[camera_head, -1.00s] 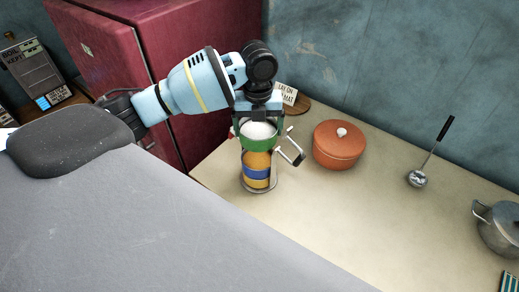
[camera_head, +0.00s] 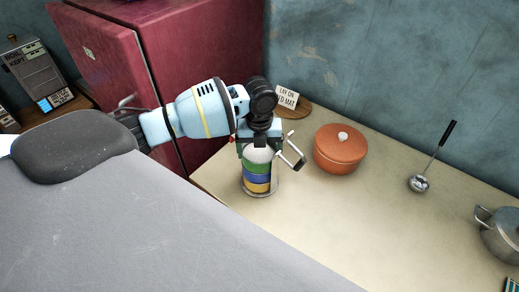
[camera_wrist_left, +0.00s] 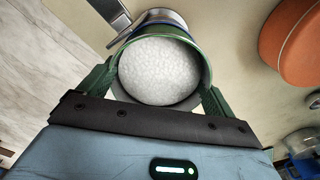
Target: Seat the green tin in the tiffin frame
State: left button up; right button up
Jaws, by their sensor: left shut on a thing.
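The green tin (camera_head: 257,167), filled with something white and grainy, sits at the top of the stack inside the tiffin frame (camera_head: 275,190). Below it are a blue tin (camera_head: 257,178) and a yellow tin (camera_head: 257,187). My left gripper (camera_head: 259,147) is above the stack and shut on the green tin's rim. In the left wrist view, its fingers (camera_wrist_left: 157,96) lie on either side of the green tin (camera_wrist_left: 207,72), whose white contents face the camera. The frame's handle (camera_head: 294,155) is swung out to the right. The seam under the green tin is too small to judge. My right gripper is not in view.
An orange lidded pot (camera_head: 340,152) stands right of the frame. A wooden board with a sign (camera_head: 287,97) is behind it. A ladle (camera_head: 419,183) and a metal pot (camera_head: 498,232) are farther right. The counter (camera_head: 350,215) in front is clear.

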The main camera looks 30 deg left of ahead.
aim_at(259, 159)
pick_arm(q)
jog(key=o, duration=0.9)
jog(key=shift+f, duration=0.15)
notch_tip(259, 159, up, 12)
jog(key=shift+r, duration=0.2)
dwell(0.3)
